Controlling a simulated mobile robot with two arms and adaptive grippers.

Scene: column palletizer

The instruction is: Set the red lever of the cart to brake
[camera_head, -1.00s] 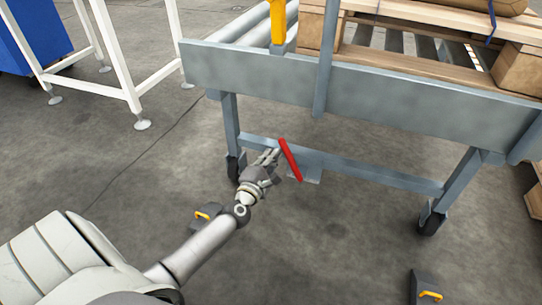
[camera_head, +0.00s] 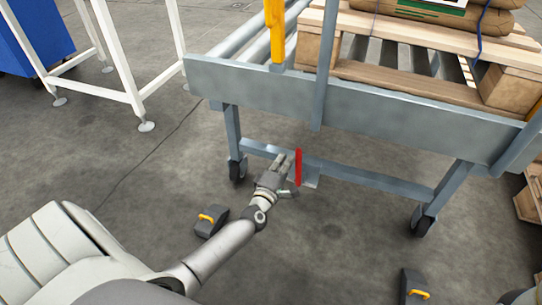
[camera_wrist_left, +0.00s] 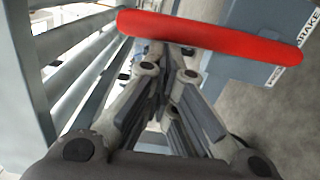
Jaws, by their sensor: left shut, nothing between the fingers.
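The red lever (camera_head: 298,168) is mounted on the low crossbar of the grey cart (camera_head: 400,128) and stands nearly upright in the head view. My left gripper (camera_head: 284,163) is shut and empty, just left of the lever. In the left wrist view, the lever (camera_wrist_left: 210,36) crosses the top of the picture just beyond my shut fingers (camera_wrist_left: 168,60). Whether they touch it is unclear. The lever's right end is close to a white label reading BRAKE (camera_wrist_left: 306,28) on a grey plate. My right gripper is out of view.
The cart has rollers, black castors (camera_head: 423,222) and a wooden pallet (camera_head: 410,82) with sacks on top. Dark blocks with yellow handles lie on the floor, one beside my left arm (camera_head: 212,222) and one at right (camera_head: 412,285). A white frame (camera_head: 112,45) stands at left.

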